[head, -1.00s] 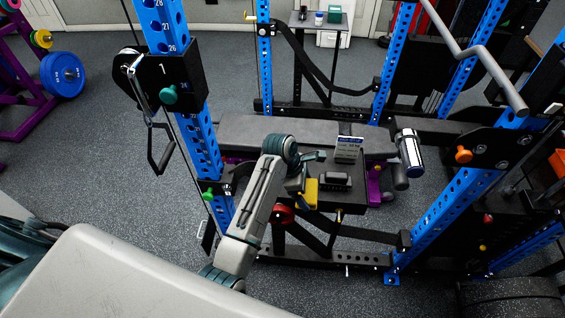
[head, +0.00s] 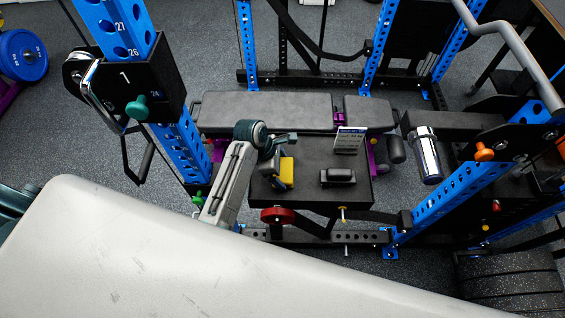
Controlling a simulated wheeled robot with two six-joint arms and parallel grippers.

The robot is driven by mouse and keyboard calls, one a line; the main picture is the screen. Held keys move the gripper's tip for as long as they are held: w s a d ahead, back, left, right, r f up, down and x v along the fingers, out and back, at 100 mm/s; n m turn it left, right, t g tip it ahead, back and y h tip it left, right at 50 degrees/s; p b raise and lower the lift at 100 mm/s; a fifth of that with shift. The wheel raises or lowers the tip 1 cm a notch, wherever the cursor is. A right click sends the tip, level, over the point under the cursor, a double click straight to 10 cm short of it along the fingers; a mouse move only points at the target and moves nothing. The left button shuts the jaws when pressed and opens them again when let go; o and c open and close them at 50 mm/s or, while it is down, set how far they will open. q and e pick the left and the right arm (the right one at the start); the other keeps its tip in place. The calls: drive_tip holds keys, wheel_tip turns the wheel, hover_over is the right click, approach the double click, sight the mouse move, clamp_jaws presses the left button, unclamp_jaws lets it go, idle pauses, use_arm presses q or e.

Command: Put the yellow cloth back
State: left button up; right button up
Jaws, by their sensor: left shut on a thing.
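The yellow cloth (head: 286,172) is a small yellow piece at the left part of a black tabletop (head: 307,192) inside the blue rack. My left gripper (head: 279,168) is shut on the cloth, at or just above the tabletop; I cannot tell whether the cloth touches it. My arm and gripper hide part of the cloth. My right gripper is not in view.
A black block-like object (head: 338,177) and a small sign card (head: 349,140) stand on the tabletop, right of the cloth. A padded bench (head: 265,110) lies behind. Blue rack uprights (head: 180,140) stand close on the left. A chrome cylinder (head: 426,155) is at right.

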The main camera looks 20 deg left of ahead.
use_arm(q)
drive_tip(key=o, duration=0.6)
drive_tip(key=shift+s+a+f, duration=0.1)
drive_tip(key=shift+s, duration=0.2)
drive_tip(key=shift+r, duration=0.2)
drive_tip(key=shift+b+v, duration=0.5)
drive_tip(key=shift+v, duration=0.35)
drive_tip(key=shift+b+v, duration=1.2)
drive_tip(key=shift+v, duration=3.9)
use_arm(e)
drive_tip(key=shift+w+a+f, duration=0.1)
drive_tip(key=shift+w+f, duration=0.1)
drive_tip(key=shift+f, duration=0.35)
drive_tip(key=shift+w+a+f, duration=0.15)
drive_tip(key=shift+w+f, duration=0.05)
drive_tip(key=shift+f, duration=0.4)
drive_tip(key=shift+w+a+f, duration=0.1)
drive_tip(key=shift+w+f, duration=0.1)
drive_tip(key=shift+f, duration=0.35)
